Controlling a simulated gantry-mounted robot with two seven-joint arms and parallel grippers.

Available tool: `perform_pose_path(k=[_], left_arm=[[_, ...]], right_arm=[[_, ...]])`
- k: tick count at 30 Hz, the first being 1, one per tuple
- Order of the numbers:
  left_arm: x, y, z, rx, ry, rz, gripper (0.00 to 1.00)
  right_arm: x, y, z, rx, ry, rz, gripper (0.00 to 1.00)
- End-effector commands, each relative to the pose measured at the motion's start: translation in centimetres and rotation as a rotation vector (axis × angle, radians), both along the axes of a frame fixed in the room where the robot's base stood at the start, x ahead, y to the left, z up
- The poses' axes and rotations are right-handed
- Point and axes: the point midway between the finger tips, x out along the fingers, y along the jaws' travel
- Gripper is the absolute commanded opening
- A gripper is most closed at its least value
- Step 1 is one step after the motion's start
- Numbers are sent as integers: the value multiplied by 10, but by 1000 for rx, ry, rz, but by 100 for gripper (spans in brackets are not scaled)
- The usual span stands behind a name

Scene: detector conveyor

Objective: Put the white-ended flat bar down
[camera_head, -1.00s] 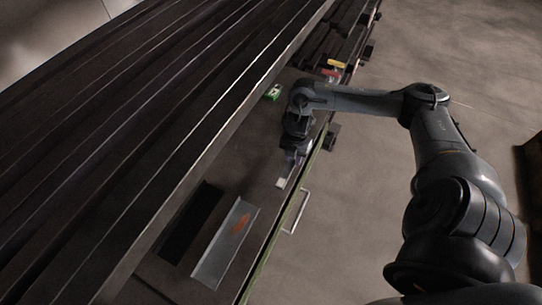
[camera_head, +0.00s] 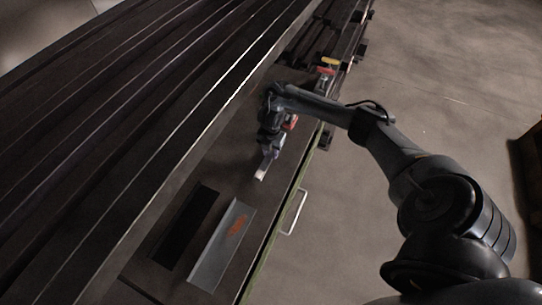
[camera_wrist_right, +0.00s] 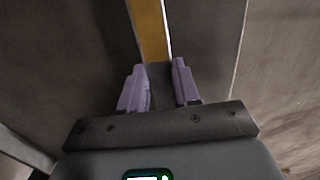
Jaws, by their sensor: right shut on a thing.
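The flat bar (camera_head: 262,172) shows its white end in the head view, sticking out below my right gripper (camera_head: 268,154) over the dark bench beside the conveyor. My right gripper is shut on the bar. In the right wrist view, the purple fingertips of the right gripper (camera_wrist_right: 160,88) stand on either side of the bar (camera_wrist_right: 152,30), which runs up out of the picture with a yellow face and a pale edge. I cannot tell whether the bar touches the bench. My left gripper is not in view.
A grey metal tray (camera_head: 215,258) with an orange mark lies on the bench, beside a dark rectangular slot (camera_head: 186,228). A red item (camera_head: 291,122) is partly behind my right arm. Yellow and red items (camera_head: 327,66) lie farther back. A pale handle (camera_head: 294,212) sticks out at the right edge.

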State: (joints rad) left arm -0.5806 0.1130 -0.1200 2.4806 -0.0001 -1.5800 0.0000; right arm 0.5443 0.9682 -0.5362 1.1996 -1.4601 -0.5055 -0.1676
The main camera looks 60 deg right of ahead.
Motion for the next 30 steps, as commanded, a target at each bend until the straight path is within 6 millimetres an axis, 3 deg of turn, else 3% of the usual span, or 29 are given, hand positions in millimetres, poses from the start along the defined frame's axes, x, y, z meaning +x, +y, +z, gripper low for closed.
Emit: perform_pose_path(k=[1,6,21,22,26,30], left_arm=[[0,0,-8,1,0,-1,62],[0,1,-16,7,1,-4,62],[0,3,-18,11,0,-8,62],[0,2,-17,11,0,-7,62],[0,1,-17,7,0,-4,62],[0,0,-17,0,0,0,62]], right_arm=[[0,1,-10,3,-1,-2,0],[1,0,-24,2,-3,-2,0],[1,0,-29,0,-3,-1,0],[0,0,-29,1,0,0,36],[0,0,-29,1,0,-1,56],[0,0,-29,1,0,-1,57]])
